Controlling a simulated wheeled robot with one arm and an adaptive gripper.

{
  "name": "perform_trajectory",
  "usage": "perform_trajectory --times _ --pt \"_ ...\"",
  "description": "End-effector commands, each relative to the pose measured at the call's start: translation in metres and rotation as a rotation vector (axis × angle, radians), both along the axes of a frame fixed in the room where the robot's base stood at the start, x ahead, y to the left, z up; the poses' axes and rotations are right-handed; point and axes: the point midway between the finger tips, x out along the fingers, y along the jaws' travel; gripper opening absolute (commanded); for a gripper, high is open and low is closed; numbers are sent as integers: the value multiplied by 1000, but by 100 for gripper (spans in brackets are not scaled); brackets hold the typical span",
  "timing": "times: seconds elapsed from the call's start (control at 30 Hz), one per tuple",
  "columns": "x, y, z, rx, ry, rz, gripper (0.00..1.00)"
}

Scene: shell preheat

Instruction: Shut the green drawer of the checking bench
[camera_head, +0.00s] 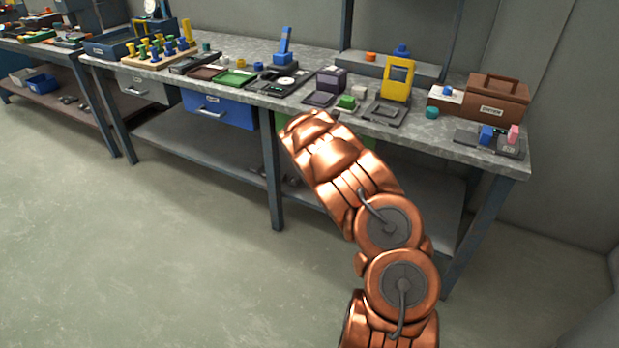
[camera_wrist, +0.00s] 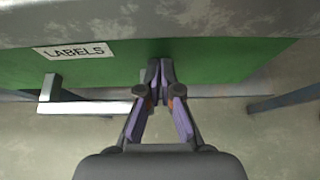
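The green drawer shows in the wrist view as a green front (camera_wrist: 215,62) under the bench edge, with a white LABELS plate (camera_wrist: 73,50). Its pale bar handle (camera_wrist: 85,107) is left of my fingers, its right end meeting or passing behind them. My gripper (camera_wrist: 161,66) has its fingertips together with nothing seen between them. The tips are at or very near the drawer front; contact cannot be told. In the head view my arm hides most of the green drawer (camera_head: 281,120) and my gripper. How far the drawer stands out is unclear.
The checking bench top (camera_head: 330,118) carries fixtures, a yellow frame (camera_head: 398,78) and a brown box (camera_head: 499,98). A blue drawer (camera_head: 222,108) is to the left, a bench leg (camera_head: 272,185) beside my arm. The floor in front is clear.

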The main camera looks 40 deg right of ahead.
Motion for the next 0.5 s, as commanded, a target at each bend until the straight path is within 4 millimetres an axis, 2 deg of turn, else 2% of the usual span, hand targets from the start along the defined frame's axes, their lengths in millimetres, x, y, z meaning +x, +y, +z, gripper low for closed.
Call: perform_trajectory --times 0.03,0.27,0.5 --pt "-1 -6 6 -7 -6 -5 0" --pt "-2 -5 7 -9 -7 -5 0" --pt "-7 22 7 -13 -5 -2 0"
